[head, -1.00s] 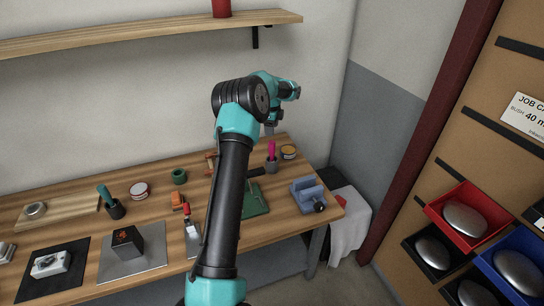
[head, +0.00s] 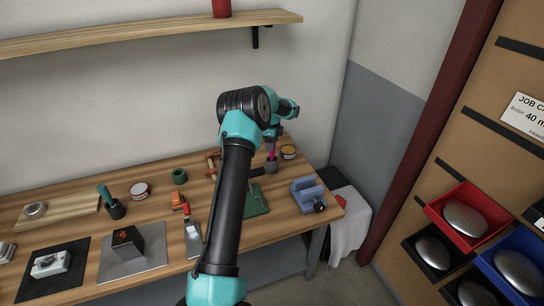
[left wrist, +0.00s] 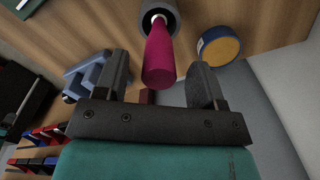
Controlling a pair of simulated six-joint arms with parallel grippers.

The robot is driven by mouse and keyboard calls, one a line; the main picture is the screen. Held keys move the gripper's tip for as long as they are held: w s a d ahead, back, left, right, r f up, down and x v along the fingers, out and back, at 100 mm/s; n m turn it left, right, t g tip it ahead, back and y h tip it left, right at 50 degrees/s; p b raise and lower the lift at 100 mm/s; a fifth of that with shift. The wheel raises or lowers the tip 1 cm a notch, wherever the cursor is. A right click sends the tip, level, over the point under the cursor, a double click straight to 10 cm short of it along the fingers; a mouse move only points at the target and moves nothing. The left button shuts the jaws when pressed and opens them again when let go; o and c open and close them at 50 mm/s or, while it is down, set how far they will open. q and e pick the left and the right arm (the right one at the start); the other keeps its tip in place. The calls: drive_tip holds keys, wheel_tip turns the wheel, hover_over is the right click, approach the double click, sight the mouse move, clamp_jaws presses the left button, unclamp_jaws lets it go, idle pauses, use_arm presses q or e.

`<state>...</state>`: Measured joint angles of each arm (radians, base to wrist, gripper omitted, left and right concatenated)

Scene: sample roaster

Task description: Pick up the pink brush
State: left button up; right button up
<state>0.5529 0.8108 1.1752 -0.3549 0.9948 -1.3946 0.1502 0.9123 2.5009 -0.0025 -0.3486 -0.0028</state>
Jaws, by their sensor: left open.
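The pink brush (head: 272,155) stands handle-up in a small dark grey cup (head: 272,168) near the back right of the workbench. My left gripper (head: 274,138) is right above it and hides the top of its handle in the head view. In the left wrist view, the pink handle (left wrist: 159,58) lies between the two spread fingers of my left gripper (left wrist: 158,72), with a gap on each side. The gripper is open and holds nothing. The brush's lower end is hidden in the cup (left wrist: 172,8). My right gripper is not in view.
A round tin with a yellow-orange lid (head: 288,152) stands just right of the cup. A blue vise (head: 307,195) is in front at the right edge. A teal-handled brush (head: 104,193) stands in another cup at left. A wooden shelf (head: 130,32) hangs above.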

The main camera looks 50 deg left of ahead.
use_arm(q)
wheel_tip(320, 180, down, 3)
drive_tip(key=shift+f, duration=0.2)
idle(0.4)
drive_tip(key=c, duration=1)
drive_tip(key=shift+r, duration=0.1)
wheel_tip(320, 180, up, 10)
drive_tip(key=shift+f, duration=0.1)
idle(0.5)
